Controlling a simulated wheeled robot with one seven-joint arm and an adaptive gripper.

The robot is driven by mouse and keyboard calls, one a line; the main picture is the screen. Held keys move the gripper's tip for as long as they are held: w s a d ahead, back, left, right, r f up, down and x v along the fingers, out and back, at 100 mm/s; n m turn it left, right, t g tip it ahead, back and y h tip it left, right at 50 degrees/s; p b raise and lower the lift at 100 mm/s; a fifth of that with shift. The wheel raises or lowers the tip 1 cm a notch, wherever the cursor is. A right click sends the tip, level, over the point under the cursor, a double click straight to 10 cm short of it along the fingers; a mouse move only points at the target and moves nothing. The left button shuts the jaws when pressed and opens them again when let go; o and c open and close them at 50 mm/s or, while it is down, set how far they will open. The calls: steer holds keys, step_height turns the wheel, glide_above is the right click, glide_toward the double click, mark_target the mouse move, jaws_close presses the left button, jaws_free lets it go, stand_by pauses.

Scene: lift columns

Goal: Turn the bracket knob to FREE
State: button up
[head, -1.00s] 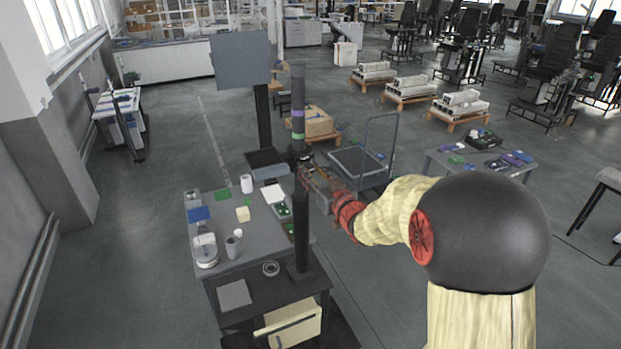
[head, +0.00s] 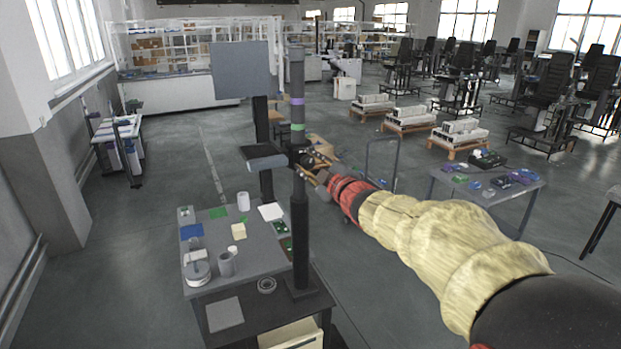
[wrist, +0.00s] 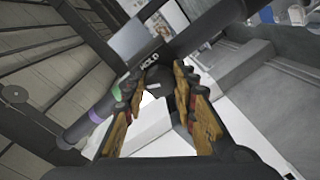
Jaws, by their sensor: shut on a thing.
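A dark column (head: 299,215) with a purple and a green band stands at the table's right edge. The dark bracket (head: 297,157) sits on it just below the green band. In the wrist view a white HOLD label (wrist: 150,58) shows on the dark bracket, beyond the fingertips. My gripper (head: 318,171) reaches the bracket from the right. In the wrist view its orange-brown fingers (wrist: 164,92) are shut on the dark knob (wrist: 181,86), mostly hidden between them. No FREE mark is legible, and I cannot tell where the knob points.
A grey tray (head: 266,164) is at bracket height left of the column, and a grey panel (head: 241,72) rises behind. The table (head: 262,245) below carries cups, cards and a scale. A cart (head: 381,150) stands behind my arm.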

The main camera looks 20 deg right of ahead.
steer(key=n+b, duration=0.5)
steer(key=shift+a+h, duration=0.1)
steer(key=shift+h, duration=0.2)
stand_by(0.4)
steer(key=o, duration=1.2)
steer(key=shift+c, duration=0.2)
steer(key=s, duration=1.2)
steer(key=shift+r, duration=0.4)
